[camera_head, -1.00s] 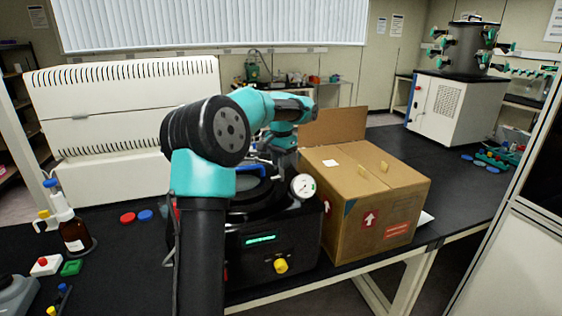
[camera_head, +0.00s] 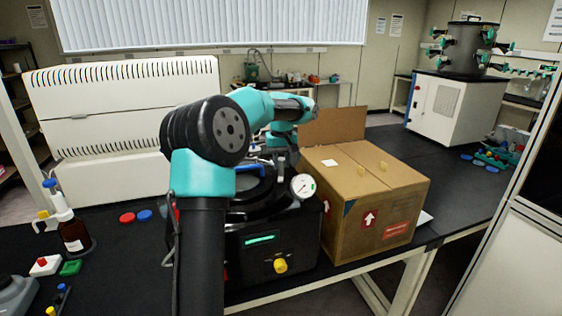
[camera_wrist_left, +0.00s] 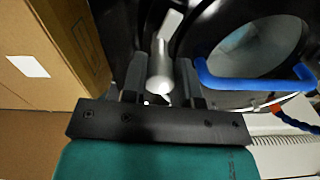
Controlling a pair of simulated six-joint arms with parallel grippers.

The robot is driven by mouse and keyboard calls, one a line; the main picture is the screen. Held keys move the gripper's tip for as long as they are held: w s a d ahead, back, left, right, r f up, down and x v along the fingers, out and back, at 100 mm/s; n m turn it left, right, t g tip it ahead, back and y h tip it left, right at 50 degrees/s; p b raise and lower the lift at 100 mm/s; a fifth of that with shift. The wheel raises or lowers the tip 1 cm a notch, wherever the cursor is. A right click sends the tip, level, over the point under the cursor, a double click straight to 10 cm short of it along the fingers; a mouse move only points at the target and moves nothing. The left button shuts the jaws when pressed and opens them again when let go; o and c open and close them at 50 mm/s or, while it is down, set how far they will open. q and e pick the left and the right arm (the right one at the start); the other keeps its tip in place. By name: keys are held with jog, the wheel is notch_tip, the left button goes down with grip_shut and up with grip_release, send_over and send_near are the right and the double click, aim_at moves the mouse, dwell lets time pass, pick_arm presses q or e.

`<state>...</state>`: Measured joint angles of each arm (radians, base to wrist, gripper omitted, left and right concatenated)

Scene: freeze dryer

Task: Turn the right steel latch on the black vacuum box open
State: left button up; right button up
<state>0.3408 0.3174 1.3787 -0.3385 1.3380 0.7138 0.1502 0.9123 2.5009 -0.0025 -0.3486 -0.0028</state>
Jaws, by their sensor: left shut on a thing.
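The black vacuum box (camera_head: 240,268) stands on the bench with a green display, a yellow knob and a round white gauge (camera_head: 303,187). Its dark round lid with a clear window and a blue handle (camera_wrist_left: 253,82) shows in the left wrist view. My left gripper (camera_wrist_left: 161,72) is shut on the steel latch (camera_wrist_left: 168,40), a pale rounded lever between its two fingers at the lid's rim. In the head view, my left gripper (camera_head: 280,166) reaches down behind the gauge, and the latch cannot be made out there. My right gripper is not in view.
A cardboard box (camera_head: 375,200) with a raised flap stands close on the right of the vacuum box. A white ribbed unit (camera_head: 125,130) stands behind.

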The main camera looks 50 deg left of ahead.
pick_arm(q)
jog(key=shift+n, duration=1.2)
jog(key=o, duration=0.9)
notch_tip(320, 180, up, 18)
jog(key=shift+f, duration=0.25)
jog(key=shift+w+d+f, duration=0.1)
